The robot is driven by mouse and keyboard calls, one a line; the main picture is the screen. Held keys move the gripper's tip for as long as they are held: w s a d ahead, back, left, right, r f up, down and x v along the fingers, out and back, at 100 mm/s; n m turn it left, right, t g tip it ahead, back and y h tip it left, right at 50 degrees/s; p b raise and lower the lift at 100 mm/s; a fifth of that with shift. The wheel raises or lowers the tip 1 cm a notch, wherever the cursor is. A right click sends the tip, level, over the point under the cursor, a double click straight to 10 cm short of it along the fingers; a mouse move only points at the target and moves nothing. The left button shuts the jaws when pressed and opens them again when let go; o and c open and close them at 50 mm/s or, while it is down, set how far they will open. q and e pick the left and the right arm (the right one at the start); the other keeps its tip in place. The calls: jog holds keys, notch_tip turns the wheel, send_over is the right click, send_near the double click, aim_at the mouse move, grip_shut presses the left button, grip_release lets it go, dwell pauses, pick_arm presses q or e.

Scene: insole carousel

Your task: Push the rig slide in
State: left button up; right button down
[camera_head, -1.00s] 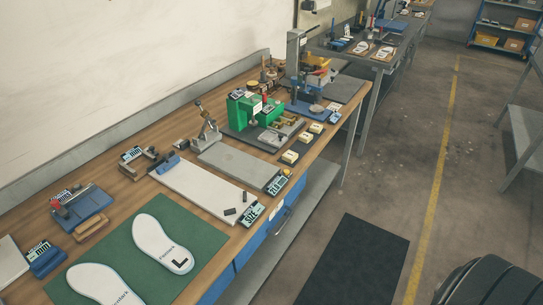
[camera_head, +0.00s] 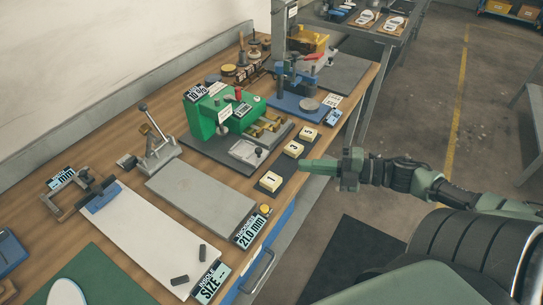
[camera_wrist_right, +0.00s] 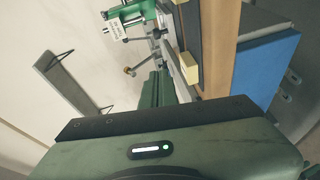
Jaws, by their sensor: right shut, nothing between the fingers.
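The green rig (camera_head: 215,112) stands on a dark base plate in the middle of the bench. A silver slide plate (camera_head: 248,152) with a dark knob lies at its front, sticking out toward the bench's front edge. My right gripper (camera_head: 304,167) is shut and empty. It points left over the front edge, beside the numbered yellow blocks and apart from the slide. In the right wrist view its green fingers (camera_wrist_right: 157,88) are together, with part of the green rig (camera_wrist_right: 141,17) beyond. My left gripper is not in view.
Yellow blocks marked 1 (camera_head: 270,181), 3 (camera_head: 293,149) and 5 (camera_head: 308,133) line the front edge near my right gripper. A grey plate (camera_head: 200,198) and a white board (camera_head: 135,240) lie left of the rig. A blue-based press (camera_head: 300,108) stands behind it.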

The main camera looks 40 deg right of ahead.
jog(key=x, duration=0.4)
jog(key=shift+w+a+r, duration=0.1)
jog(key=shift+w+a, duration=0.2)
jog(key=w, duration=0.1)
jog(key=w+a, duration=0.1)
jog(key=w, duration=0.1)
jog(key=w+f, duration=0.1)
jog(key=shift+w+a, duration=0.4)
jog(key=shift+w+d+f, duration=0.1)
jog(key=shift+w+f, duration=0.05)
jog(key=shift+w, duration=0.6)
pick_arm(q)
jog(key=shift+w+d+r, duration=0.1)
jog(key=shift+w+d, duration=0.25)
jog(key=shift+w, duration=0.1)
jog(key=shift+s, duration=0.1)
